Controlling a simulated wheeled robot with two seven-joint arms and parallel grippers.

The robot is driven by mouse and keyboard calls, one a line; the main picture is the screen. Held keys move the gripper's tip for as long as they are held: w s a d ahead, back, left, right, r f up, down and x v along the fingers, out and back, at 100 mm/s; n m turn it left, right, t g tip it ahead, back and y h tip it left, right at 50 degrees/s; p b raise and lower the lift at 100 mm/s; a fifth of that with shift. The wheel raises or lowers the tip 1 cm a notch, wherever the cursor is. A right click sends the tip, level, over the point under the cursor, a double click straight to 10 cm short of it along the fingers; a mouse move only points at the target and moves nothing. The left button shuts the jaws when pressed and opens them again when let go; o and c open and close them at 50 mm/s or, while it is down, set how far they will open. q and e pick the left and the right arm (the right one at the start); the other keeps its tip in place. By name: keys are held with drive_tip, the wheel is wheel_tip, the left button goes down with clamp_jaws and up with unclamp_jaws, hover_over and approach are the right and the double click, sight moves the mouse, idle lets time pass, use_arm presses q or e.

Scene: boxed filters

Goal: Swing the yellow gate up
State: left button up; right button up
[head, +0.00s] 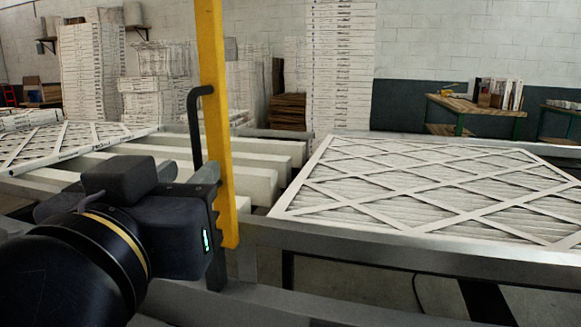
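The yellow gate (214,110) shows as an upright bar left of the middle. Its top runs out of the picture and its lower end hangs near the front metal rail. A black handle (194,135) is fixed to its left side. My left gripper (212,205) comes in from the lower left, beside the gate's lower part and below the handle. Its dark body hides part of what lies behind it. I cannot tell whether its fingers touch the gate, or whether they are open or shut. My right gripper is not in view.
A large framed filter (425,185) lies flat on the conveyor at right, and another filter (65,143) lies at left. Pale rollers (200,165) show between them. A metal rail (400,255) crosses the front. Stacked boxes (340,65) and a workbench (475,107) stand behind.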

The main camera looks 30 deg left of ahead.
use_arm(q)
drive_tip(key=v, duration=0.6)
drive_tip(key=shift+s+d+p, duration=0.2)
drive_tip(key=shift+s+p, duration=0.2)
